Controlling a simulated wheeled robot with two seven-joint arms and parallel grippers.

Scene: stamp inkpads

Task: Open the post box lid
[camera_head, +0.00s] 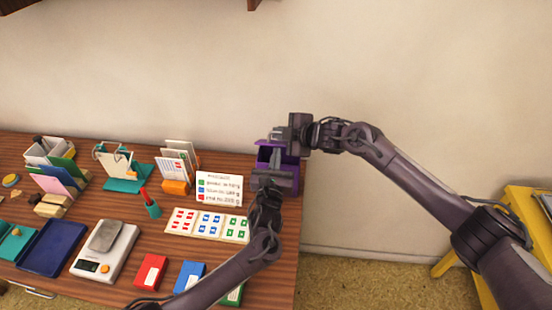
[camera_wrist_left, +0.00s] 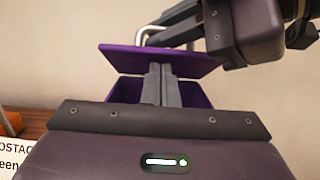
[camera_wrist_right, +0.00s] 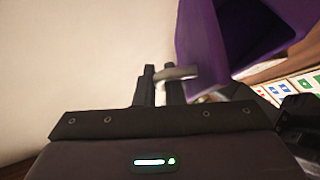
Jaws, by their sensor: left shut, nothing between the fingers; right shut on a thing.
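The purple post box (camera_head: 294,177) stands at the table's right end, partly hidden behind my grippers. In the left wrist view its purple lid (camera_wrist_left: 125,57) looks raised and tilted above the box body (camera_wrist_left: 125,88). My right gripper (camera_head: 283,133) is shut on the pale lid handle (camera_wrist_right: 188,72); the handle also shows in the left wrist view (camera_wrist_left: 148,32). The right wrist view shows a dark purple opening beside the handle. My left gripper (camera_head: 273,163) is shut and empty at the box front. Its fingertips (camera_wrist_left: 160,67) overlap the lid in view; contact cannot be told.
A price card (camera_head: 219,187) and stamp sheets (camera_head: 183,220) lie left of the box. A scale (camera_head: 103,262), red inkpad (camera_head: 151,271) and blue inkpad (camera_head: 190,275) are nearer the front. A yellow stand (camera_head: 520,205) is at far right. The wall is close behind.

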